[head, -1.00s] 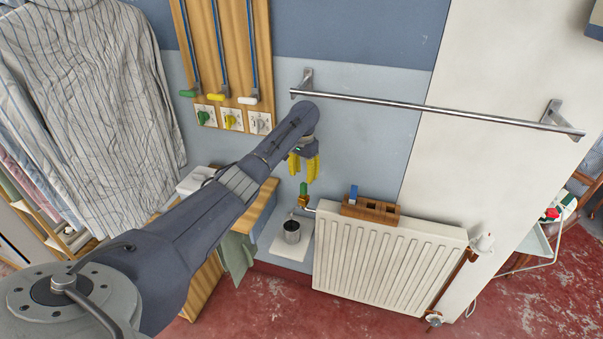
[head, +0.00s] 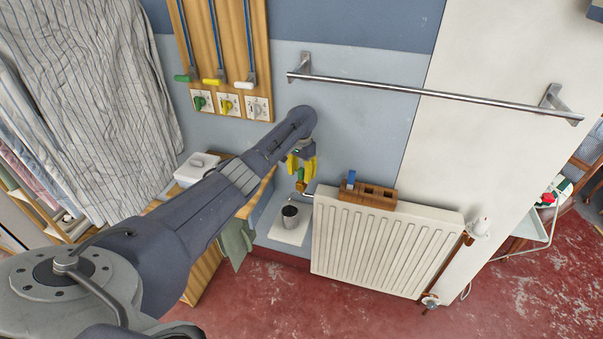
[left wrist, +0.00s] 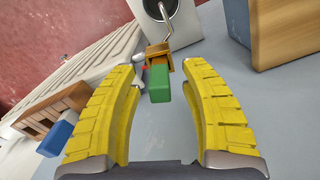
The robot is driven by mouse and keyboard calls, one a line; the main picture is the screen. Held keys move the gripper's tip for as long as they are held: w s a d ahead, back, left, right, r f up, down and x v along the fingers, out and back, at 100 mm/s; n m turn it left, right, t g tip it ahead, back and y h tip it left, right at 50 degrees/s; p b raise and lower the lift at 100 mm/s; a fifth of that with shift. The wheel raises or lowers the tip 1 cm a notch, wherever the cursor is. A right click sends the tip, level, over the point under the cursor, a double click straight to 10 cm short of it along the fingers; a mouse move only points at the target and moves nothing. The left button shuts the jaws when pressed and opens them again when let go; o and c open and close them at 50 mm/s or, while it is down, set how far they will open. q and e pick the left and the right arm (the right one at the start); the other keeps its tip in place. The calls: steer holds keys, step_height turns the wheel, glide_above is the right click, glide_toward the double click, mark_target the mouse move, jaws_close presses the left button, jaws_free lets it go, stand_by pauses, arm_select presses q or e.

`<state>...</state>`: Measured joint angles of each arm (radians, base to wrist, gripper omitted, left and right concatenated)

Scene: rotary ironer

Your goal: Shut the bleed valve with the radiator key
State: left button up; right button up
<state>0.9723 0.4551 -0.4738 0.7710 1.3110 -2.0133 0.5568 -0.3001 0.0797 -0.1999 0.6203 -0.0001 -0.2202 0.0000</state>
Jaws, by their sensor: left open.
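The radiator key, with a green handle (left wrist: 159,83) and a brass socket (left wrist: 158,56), stands at the bleed valve by the radiator's upper left corner. The valve itself is mostly hidden behind the key, and I cannot tell how fully the key sits on it. My left gripper (head: 301,167) is open, its yellow fingers just above the key. In the left wrist view the gripper (left wrist: 161,85) has a finger on each side of the green handle, with gaps on both sides. My right gripper is not in view.
The white radiator (head: 380,245) carries a wooden rack (head: 376,195) with a blue-handled piece (head: 351,178). A metal cup (head: 290,214) stands below the valve on a white plate. A metal rail (head: 430,94) crosses the wall above. A wooden cabinet is at left.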

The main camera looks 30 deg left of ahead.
arm_select(q)
jaws_close()
steer(key=m, duration=0.4)
steer(key=shift+m, duration=0.4)
steer(key=m, duration=1)
steer(key=shift+m, duration=0.3)
steer(key=c, duration=0.6)
jaws_free()
steer(key=shift+m, duration=0.3)
steer(key=o, duration=0.5)
